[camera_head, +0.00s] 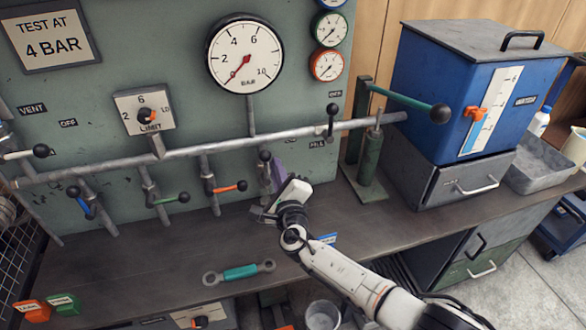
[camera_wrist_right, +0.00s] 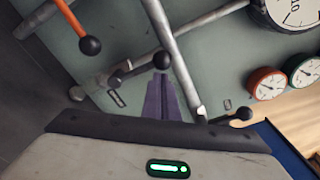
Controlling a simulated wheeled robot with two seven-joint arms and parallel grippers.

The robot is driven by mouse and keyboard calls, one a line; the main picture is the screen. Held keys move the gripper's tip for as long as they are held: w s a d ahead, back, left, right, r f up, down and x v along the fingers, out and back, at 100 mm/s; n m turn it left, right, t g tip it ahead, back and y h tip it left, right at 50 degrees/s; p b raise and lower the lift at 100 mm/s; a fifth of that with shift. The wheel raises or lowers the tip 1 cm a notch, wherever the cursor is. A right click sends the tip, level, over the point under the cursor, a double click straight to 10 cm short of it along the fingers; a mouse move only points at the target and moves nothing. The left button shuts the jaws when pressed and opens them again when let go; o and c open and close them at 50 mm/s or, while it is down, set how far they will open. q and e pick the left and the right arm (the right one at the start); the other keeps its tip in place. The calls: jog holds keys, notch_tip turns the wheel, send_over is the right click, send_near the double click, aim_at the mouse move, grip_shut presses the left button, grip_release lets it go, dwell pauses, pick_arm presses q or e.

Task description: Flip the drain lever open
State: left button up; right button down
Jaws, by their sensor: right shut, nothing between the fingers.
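My right gripper (camera_head: 278,172) has purple-grey fingers that are shut and empty. It is in front of the panel, close beside a lever with a black ball knob (camera_head: 264,155) on the rightmost down-pipe. In the wrist view, the shut fingers (camera_wrist_right: 162,98) point at this lever's ball (camera_wrist_right: 162,60), and I cannot tell whether they touch it. No readable label marks it as the drain lever; the gripper hides part of its handle in the head view. My left gripper is not in view.
Orange (camera_head: 228,187), green (camera_head: 172,199) and blue (camera_head: 82,202) levers hang left of it under the long grey pipe (camera_head: 230,143). An upright lever (camera_head: 333,120) stands at right.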

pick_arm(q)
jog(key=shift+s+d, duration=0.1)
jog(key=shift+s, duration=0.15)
pick_arm(e)
jog(key=shift+s+a+r, duration=0.1)
jog(key=shift+a+r, duration=0.05)
jog(key=shift+a, duration=0.15)
